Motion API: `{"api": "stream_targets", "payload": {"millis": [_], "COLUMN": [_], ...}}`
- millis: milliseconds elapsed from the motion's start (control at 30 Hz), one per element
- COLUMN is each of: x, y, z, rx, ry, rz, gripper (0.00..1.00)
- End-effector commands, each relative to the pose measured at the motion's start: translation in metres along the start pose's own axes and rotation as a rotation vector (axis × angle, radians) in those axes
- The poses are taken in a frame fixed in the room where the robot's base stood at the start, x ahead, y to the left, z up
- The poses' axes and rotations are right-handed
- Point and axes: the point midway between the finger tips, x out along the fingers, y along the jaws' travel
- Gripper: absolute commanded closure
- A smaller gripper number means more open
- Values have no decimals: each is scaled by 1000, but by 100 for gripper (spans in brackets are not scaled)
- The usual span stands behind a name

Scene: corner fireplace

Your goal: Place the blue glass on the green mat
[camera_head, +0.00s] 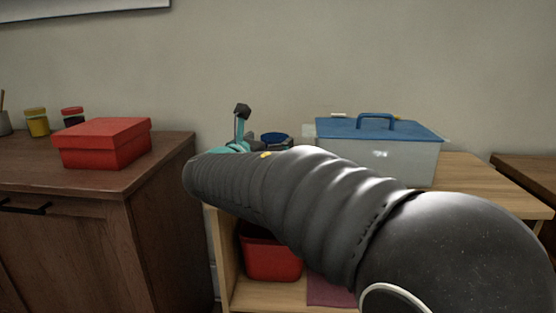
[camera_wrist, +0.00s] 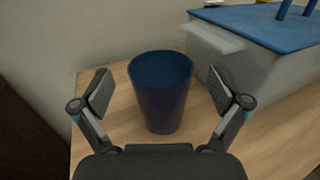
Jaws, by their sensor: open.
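The blue glass (camera_wrist: 161,98) stands upright on a light wooden top. In the wrist view my gripper (camera_wrist: 160,88) is open, with one finger on each side of the glass and a gap to each. In the head view the blue rim of the glass (camera_head: 275,137) shows just above my arm, which hides the rest. A part of my gripper (camera_head: 241,122) rises to the left of it. I see no green mat in either view.
A grey box with a blue handled lid (camera_head: 378,150) stands close to the right of the glass. A red box (camera_head: 103,143) and small jars sit on the dark cabinet at left. A red bin (camera_head: 271,258) and a dark reddish item (camera_head: 330,291) are on the lower shelf.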

Motion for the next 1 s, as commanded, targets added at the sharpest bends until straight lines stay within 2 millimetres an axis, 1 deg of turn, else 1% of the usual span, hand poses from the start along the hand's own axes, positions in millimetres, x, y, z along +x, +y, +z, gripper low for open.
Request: {"api": "stream_targets", "payload": {"millis": [33, 100, 200, 400, 433, 467, 500, 567, 600, 667, 700, 800, 833, 867, 1000], "x": [9, 19, 27, 27, 27, 27, 27, 27, 27, 27, 27, 27, 27, 27, 27], "y": [-1, -1, -1, 0, 0, 0, 0, 0, 0, 0, 0, 0, 0, 0, 0], "z": [-1, -1, 0, 0, 0, 0, 0, 0, 0, 0, 0, 0, 0, 0, 0], "rx": [0, 0, 1, 0, 0, 0, 0, 0, 0, 0, 0, 0, 1, 1, 1], "ry": [0, 1, 0, 0, 0, 0, 0, 1, 0, 0, 1, 1, 0, 0, 0], "rz": [-3, -3, -2, 0, 0, 0, 0, 0, 0, 0, 0, 0, 0, 0, 0], "gripper": [2, 2, 2, 2, 4, 12, 22, 37, 47, 62, 72, 95, 95, 99, 99]}}
